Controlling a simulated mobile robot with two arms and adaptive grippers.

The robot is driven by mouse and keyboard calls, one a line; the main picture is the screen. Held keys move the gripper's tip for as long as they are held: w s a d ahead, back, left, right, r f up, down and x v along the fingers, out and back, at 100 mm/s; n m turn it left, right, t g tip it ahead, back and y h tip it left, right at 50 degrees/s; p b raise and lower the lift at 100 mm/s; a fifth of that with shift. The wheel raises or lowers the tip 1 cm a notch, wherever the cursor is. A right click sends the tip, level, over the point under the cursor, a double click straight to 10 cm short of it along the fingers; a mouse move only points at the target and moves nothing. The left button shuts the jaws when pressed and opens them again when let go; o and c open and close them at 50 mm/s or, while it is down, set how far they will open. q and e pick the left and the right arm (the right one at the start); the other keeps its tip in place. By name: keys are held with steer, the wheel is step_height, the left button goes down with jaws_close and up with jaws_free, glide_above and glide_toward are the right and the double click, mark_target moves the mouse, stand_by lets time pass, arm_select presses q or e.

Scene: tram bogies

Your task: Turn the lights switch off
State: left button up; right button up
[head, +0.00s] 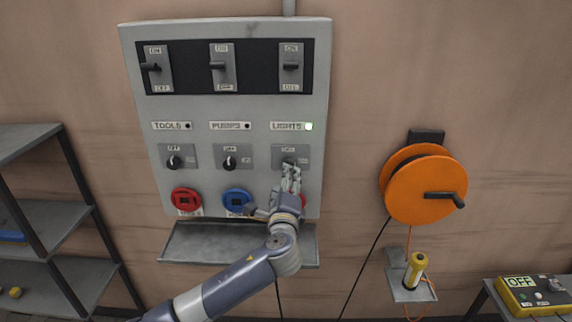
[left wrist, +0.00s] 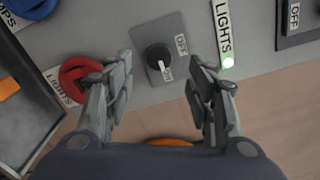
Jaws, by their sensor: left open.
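The lights switch is a black rotary knob (left wrist: 158,57) on a grey plate, below the LIGHTS label (head: 287,126). In the left wrist view an OFF mark (left wrist: 181,45) is to its right, and a small white mark shows at its lower edge.
TOOLS (head: 174,162) and PUMPS (head: 230,163) knobs are to the left, with unlit lamps. Levers run along the top. A red socket (left wrist: 78,80) is close to one finger. A grey tray (head: 205,245) juts out below; an orange reel (head: 425,190) hangs to the right.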

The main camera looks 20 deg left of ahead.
arm_select(q)
steer(key=p+x, duration=0.1)
steer(key=x, duration=0.7)
steer(key=shift+p, duration=0.35)
arm_select(e)
steer(key=shift+s+r, duration=0.65)
steer(key=shift+r, duration=0.35)
arm_select(q)
steer(key=shift+w+f, duration=0.1)
steer(key=c, duration=1.1)
arm_select(e)
steer(key=shift+w+d, duration=0.1)
